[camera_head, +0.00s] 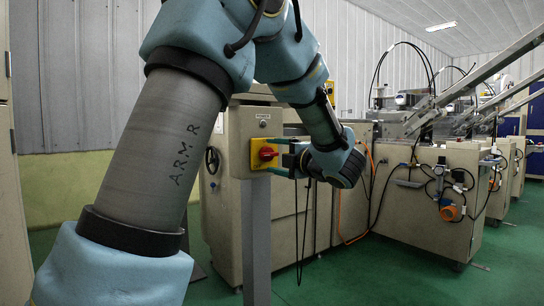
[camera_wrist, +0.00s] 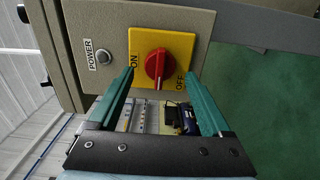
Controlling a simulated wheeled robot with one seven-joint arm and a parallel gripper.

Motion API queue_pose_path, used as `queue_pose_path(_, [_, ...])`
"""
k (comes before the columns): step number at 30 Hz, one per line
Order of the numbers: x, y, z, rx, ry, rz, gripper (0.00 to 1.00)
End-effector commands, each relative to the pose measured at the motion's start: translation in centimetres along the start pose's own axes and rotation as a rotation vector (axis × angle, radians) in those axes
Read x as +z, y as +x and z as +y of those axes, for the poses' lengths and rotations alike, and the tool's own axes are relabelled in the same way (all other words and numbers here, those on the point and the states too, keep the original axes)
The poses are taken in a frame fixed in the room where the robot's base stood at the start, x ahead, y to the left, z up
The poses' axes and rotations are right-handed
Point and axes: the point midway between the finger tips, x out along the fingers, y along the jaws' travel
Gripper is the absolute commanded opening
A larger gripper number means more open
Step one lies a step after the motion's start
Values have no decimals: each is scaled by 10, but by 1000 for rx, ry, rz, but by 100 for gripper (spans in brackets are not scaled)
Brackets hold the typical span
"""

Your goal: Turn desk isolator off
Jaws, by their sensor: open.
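The desk isolator is a red rotary knob (camera_wrist: 155,64) on a yellow plate (camera_wrist: 146,38), and both also show in the head view, the knob (camera_head: 268,153) on the front of a beige box. The plate reads ON at the left and OFF at the right in the wrist view. The knob's grip bar stands roughly upright in that picture, between the two words. My gripper (camera_wrist: 159,72) is open and empty, its teal fingers on either side of the knob. In the head view my gripper (camera_head: 273,156) faces the plate. I cannot tell whether a fingertip touches.
A POWER button (camera_wrist: 103,57) sits beside the yellow plate. A grey post (camera_head: 256,240) stands below the box. A long beige machine (camera_head: 410,205) with cables and hoses runs to the right. The green floor (camera_head: 340,280) is clear in front.

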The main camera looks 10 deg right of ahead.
Motion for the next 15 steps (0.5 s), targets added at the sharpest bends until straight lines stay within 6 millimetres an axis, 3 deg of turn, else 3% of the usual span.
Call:
queue_pose_path(9, [0,-63,1,0,1,-4,82])
queue_pose_path(15, [0,-88,1,0,1,-1,82])
